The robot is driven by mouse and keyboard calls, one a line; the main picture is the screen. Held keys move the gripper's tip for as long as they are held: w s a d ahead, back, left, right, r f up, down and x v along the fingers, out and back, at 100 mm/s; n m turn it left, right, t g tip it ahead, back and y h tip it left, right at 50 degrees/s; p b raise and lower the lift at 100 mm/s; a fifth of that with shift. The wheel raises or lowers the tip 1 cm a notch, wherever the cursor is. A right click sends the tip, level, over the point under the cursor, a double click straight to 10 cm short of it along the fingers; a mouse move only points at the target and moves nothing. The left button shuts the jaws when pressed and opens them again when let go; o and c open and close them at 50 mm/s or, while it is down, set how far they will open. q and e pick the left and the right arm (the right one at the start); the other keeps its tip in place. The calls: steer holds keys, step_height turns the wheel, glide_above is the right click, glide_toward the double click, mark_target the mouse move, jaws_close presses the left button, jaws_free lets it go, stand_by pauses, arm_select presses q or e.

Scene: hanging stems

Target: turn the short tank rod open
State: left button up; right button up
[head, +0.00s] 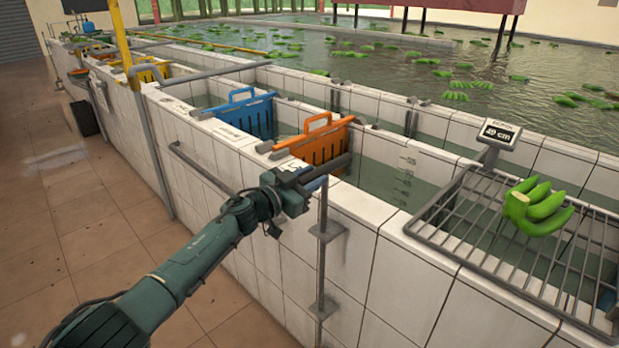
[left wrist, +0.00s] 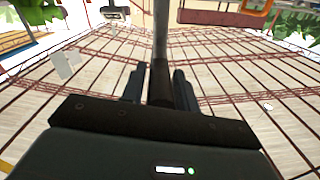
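The short tank rod (head: 322,245) stands upright against the white tiled tank wall, held by small brackets. A dark bar (head: 335,164) shows at its top, pointing right and slightly up. My left gripper (head: 303,183) is at the upper end of the rod. In the left wrist view a dark grip (left wrist: 160,88) with a grey shaft beyond it lies between the two fingers of my left gripper (left wrist: 159,80). The fingers sit close on both sides of it and look shut on it. My right gripper is not in view.
Orange (head: 316,143) and blue (head: 246,114) slotted panels hang in the tank channel behind the gripper. A metal rack (head: 470,235) holds green bananas (head: 538,208), with a scale display (head: 499,132) behind. A rail (head: 200,172) runs along the wall. The tiled floor (head: 75,215) at left is clear.

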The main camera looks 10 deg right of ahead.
arm_select(q)
steer(key=o, duration=0.3)
steer(key=shift+s+a+r+p, duration=0.1)
steer(key=shift+s+a+p, duration=0.1)
steer(key=shift+a+p, duration=0.25)
steer(key=p+v, duration=0.2)
steer(key=v, duration=1)
steer(key=shift+s+p, duration=0.2)
steer(key=shift+p, duration=0.2)
